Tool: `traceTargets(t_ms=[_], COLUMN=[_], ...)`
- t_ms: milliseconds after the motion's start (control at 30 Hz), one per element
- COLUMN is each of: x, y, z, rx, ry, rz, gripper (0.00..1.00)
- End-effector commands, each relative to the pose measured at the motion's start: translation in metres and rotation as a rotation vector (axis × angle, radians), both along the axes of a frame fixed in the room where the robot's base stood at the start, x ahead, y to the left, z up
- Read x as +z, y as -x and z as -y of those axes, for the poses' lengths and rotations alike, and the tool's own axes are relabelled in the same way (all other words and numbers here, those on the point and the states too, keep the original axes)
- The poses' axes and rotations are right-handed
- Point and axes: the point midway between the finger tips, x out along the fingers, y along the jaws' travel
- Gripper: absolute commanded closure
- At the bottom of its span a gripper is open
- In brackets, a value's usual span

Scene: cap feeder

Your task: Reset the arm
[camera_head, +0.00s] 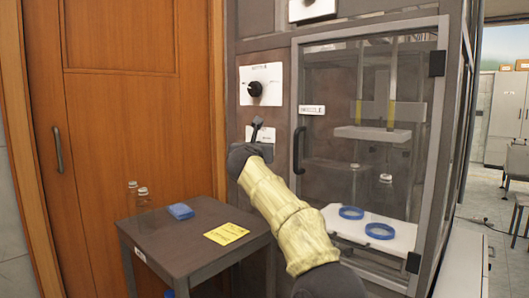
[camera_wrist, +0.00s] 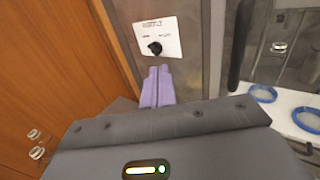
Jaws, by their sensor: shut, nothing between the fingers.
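My arm, in a yellowish sleeve, reaches up from the lower right in the head view. My gripper (camera_head: 257,123) is in front of the machine's dark panel, below the upper knob plate (camera_head: 262,84) and left of the glass door (camera_head: 375,130). In the wrist view my gripper (camera_wrist: 158,70) shows as two pale purple fingers side by side, shut and empty. Their tips lie just below a white plate with a black knob (camera_wrist: 155,47). A second white plate is partly hidden behind my gripper in the head view.
Behind the glass, blue rings (camera_head: 380,231) lie on a white shelf. The door's dark handle (camera_head: 299,150) stands close right of my gripper.

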Motion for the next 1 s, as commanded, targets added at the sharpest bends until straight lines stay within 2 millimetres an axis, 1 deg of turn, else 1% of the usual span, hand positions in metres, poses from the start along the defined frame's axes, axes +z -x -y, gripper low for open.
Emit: traceTargets(t_ms=[333, 467, 567, 633, 767, 867, 1000], x=[0.000, 0.001, -0.001, -0.006, -0.024, -0.043, -0.079], y=[0.000, 0.002, 0.005, 0.008, 0.016, 0.025, 0.042], z=[0.001, 0.002, 0.001, 0.000, 0.002, 0.007, 0.018], rx=[0.000, 0.009, 0.029, 0.051, 0.104, 0.157, 0.253], ry=[0.015, 0.130, 0.311, 0.470, 0.778, 1.010, 1.322], rz=[0.001, 0.017, 0.037, 0.049, 0.062, 0.062, 0.047], gripper=[1.00, 1.00, 1.00, 1.00, 1.00, 1.00, 1.00])
